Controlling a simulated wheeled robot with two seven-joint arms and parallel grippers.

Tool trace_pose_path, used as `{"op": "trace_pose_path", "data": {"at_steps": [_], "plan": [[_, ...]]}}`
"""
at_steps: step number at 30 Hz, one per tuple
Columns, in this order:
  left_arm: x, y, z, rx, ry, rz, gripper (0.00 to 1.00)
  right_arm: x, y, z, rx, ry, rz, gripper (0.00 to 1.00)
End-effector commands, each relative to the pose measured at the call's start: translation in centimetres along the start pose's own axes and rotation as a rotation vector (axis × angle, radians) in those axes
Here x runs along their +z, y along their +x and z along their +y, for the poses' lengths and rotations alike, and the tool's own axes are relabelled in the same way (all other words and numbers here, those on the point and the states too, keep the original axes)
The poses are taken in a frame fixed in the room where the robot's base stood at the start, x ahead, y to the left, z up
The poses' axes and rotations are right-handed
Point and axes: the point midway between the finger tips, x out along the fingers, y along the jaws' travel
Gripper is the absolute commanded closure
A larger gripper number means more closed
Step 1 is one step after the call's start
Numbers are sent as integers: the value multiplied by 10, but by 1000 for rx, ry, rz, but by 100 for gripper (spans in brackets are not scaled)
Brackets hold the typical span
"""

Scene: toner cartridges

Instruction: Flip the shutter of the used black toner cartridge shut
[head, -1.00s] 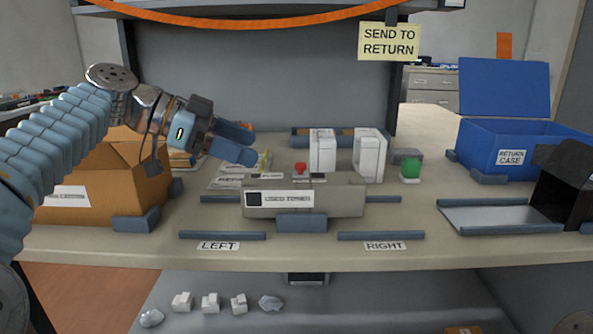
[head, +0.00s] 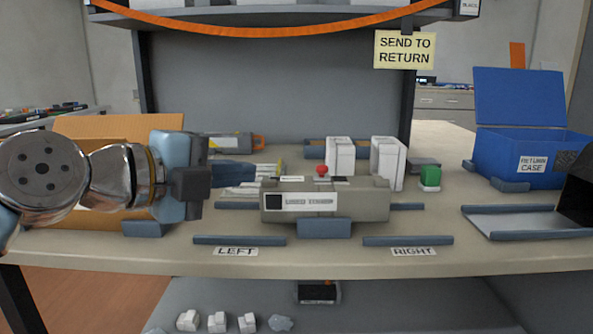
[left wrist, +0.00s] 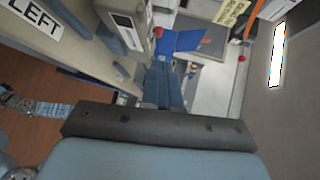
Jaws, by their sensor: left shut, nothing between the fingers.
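The used toner cartridge (head: 378,203) is a grey block with a black-square "USED TONER" label. It lies lengthwise in the holder at the middle front of the bench. In the left wrist view its end (left wrist: 122,30) shows at the upper left. I cannot make out its shutter's position. My left gripper (head: 252,172) is shut and empty, pointing right, just left of and slightly above the cartridge, apart from it in the picture. Its closed fingers (left wrist: 163,85) also show in the left wrist view. My right gripper is not in view.
A cardboard box (head: 110,215) stands behind my left arm. A grey cartridge with an orange end (head: 228,143) lies at the back. A red knob (head: 321,170), white boxes (head: 386,160) and a green button (head: 430,177) stand behind the used cartridge. The blue return case (head: 515,170) is at right.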

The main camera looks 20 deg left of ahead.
Motion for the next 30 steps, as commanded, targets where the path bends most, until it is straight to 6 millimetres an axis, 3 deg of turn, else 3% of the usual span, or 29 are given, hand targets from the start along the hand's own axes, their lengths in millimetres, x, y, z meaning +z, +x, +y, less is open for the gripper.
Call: {"op": "trace_pose_path", "data": {"at_steps": [5,21,30], "plan": [[0,17,0,4,-1,2,100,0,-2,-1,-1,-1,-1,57],[0,121,-1,4,-4,1,100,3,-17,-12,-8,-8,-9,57],[0,140,0,1,-3,0,100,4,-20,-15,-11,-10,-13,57]]}}
